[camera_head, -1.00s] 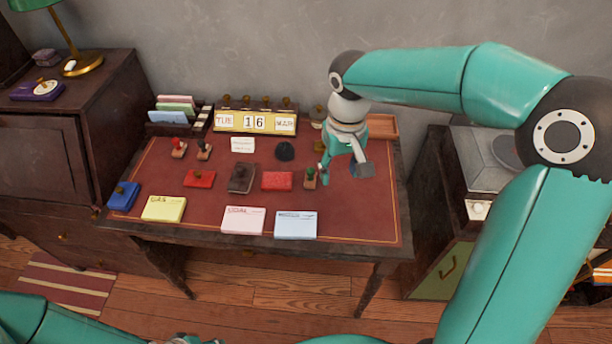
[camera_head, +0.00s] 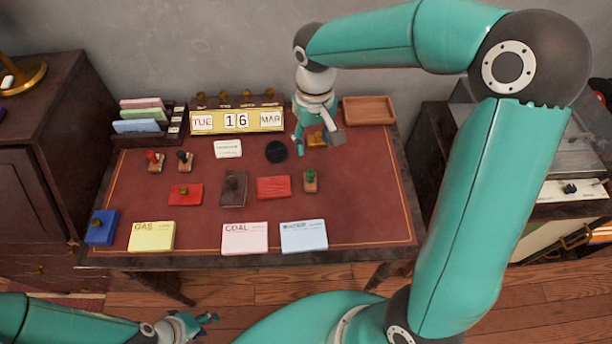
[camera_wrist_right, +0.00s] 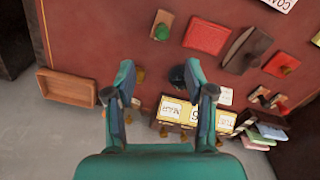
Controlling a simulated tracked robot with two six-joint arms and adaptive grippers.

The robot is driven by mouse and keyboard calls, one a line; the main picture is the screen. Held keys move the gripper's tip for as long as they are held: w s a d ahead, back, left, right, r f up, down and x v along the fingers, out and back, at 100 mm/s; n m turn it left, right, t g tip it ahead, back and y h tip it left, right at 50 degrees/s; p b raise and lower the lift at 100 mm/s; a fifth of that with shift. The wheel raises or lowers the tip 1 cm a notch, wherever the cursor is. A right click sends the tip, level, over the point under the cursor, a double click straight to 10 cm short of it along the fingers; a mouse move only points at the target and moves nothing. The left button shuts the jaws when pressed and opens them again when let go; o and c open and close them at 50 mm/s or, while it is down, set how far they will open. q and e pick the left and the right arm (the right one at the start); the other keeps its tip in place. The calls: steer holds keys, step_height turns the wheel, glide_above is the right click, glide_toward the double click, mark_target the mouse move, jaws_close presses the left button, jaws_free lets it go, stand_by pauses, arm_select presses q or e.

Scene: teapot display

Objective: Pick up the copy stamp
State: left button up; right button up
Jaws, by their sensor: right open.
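Three stamps stand on the red desktop: a red-handled stamp (camera_head: 155,161) and a dark-handled stamp (camera_head: 185,161) at back left, and a green-handled stamp (camera_head: 310,181) right of centre. I cannot read which is the copy stamp. The green-handled stamp also shows in the right wrist view (camera_wrist_right: 162,27). My right gripper (camera_head: 317,144) is open and empty, pointing down over the back right of the desk, behind the green-handled stamp. In its wrist view, the open fingers (camera_wrist_right: 163,93) hold nothing. My left gripper (camera_head: 203,328) is low in front of the desk; its jaw opening is unclear.
A yellow date calendar (camera_head: 238,121), card rack (camera_head: 150,126) and wooden tray (camera_head: 368,110) line the back. A brass object (camera_head: 316,139) and a round black object (camera_head: 276,151) are near my right gripper. Ink pads and note pads fill the front; the desk's right side is clear.

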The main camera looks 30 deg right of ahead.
mark_target(310, 171)
steer(key=f, duration=0.9)
steer(key=f+p, duration=0.1)
steer(key=f, duration=0.4)
steer(key=shift+w+a+f, duration=0.15)
steer(key=shift+w, duration=0.1)
jaws_close()
